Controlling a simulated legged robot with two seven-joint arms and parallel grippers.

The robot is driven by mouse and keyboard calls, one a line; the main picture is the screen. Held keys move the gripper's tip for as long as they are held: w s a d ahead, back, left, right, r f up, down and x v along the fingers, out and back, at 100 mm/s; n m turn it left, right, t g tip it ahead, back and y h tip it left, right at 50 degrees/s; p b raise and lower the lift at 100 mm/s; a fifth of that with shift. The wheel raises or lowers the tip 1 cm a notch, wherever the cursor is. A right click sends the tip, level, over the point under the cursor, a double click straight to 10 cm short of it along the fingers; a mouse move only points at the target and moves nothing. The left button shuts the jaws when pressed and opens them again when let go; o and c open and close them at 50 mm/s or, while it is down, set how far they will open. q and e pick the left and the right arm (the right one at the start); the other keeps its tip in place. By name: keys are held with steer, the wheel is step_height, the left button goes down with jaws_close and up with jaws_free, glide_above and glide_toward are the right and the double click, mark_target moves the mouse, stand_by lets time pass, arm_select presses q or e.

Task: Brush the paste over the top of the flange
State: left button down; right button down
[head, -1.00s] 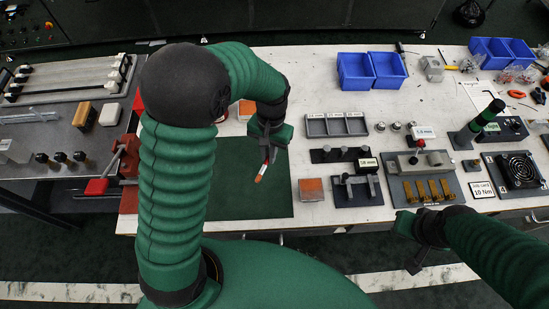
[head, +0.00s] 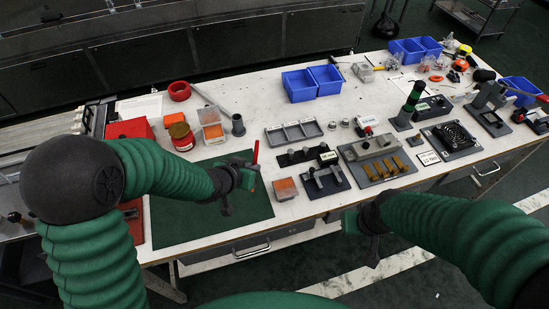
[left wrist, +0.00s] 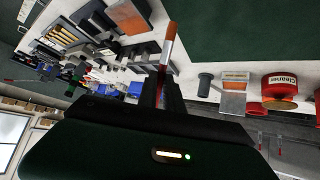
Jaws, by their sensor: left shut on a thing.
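My left gripper (head: 226,200) is above the green mat (head: 172,224). It is shut on a slim brush with a red shaft (head: 256,153) that points up in the head view. In the left wrist view the brush (left wrist: 168,48) extends away from the fingers, with a pale band near its end. A small grey upright cylinder (head: 238,126) stands on the table behind the gripper, apart from the brush; I cannot tell whether it is the flange. No paste can be clearly identified. My right gripper (head: 373,250) hangs beyond the table's front edge; its jaws are unclear.
A red can (head: 181,137), labelled Cleaner in the left wrist view, stands behind the mat near orange-topped blocks (head: 212,131) and a red ring (head: 179,91). Blue bins (head: 313,82) stand at the back. Fixtures (head: 376,158) fill the table's right part.

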arm_select(q)
steer(key=d+r+m+t+h, duration=0.2)
steer(key=d+r+h, duration=0.15)
steer(key=d, duration=0.25)
steer(key=shift+y, duration=0.35)
steer(key=f+b, duration=0.4)
steer(key=b, duration=0.1)
steer(key=shift+s+d+f, duration=0.1)
steer(key=shift+d+f, duration=0.2)
steer(key=shift+d, duration=0.1)
steer(key=shift+f+b, duration=0.95)
steer(key=shift+f, duration=0.1)
